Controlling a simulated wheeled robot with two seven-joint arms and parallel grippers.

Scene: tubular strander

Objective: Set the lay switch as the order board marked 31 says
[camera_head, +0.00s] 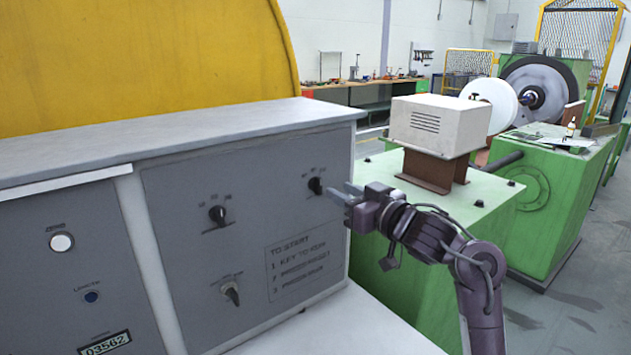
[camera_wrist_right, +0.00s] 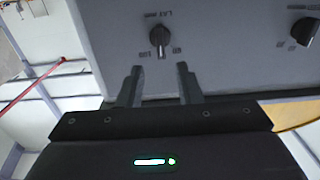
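The lay switch (camera_wrist_right: 159,38) is a dark rotary knob on the grey panel, with "LAY mm" lettering and position marks around it. In the head view it is the upper right knob (camera_head: 316,186). Its exact setting is too small to read surely. My right gripper (camera_head: 341,192) is just right of this knob. In the wrist view its two fingers (camera_wrist_right: 160,72) are spread and empty, with the knob just beyond the gap between them. I cannot tell any contact. My left gripper is not in view. No order board marked 31 shows.
The grey panel (camera_head: 160,230) also has another dark knob (camera_head: 217,214), a lower knob (camera_head: 231,293), a white button (camera_head: 61,243) and a blue button (camera_head: 91,297). A green machine base (camera_head: 440,215) with a beige box (camera_head: 437,122) stands behind my right arm.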

